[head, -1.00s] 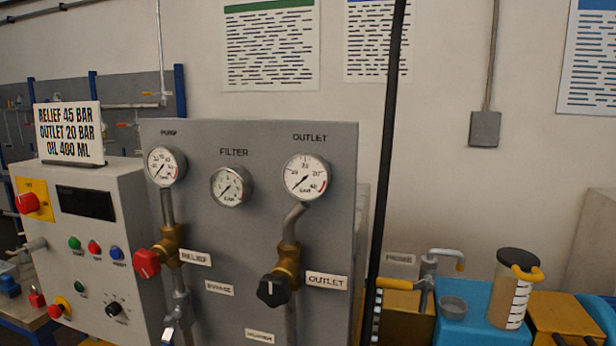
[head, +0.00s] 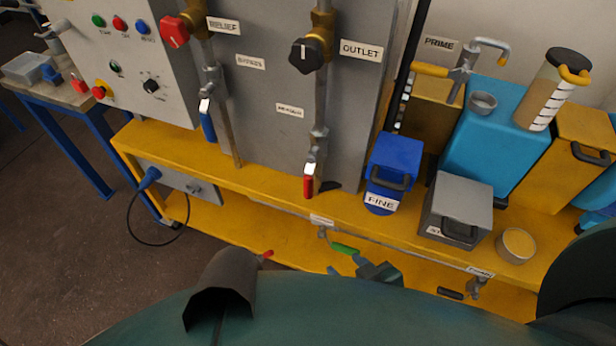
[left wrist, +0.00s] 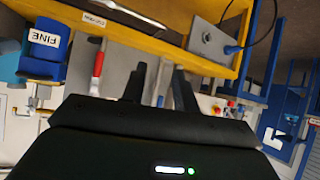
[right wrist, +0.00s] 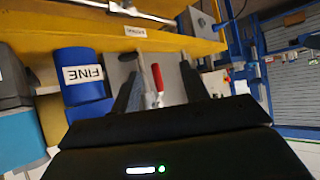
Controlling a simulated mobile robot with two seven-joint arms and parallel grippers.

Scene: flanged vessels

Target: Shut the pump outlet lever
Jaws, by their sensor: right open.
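A red lever (head: 308,186) hangs down along the pipe under the black OUTLET knob (head: 306,54). It also shows in the left wrist view (left wrist: 98,63) and right wrist view (right wrist: 157,77). A blue lever (head: 208,124) hangs under the red RELIEF knob (head: 175,31). Lower down are a green handle (head: 345,249) and a black handle (head: 450,293). No readable label ties one of these to the pump outlet. My right gripper (right wrist: 162,82) is open and empty, with the red lever beyond its fingers. My left gripper (left wrist: 160,80) is open and empty, the red lever left of its fingers.
The yellow bench (head: 262,178) carries the grey panel (head: 262,90). A blue FINE container (head: 396,152), a grey box (head: 457,196) and a small round pot (head: 516,245) stand right of the red lever. A cable (head: 130,215) hangs at left. Bare floor (head: 50,240) lies left.

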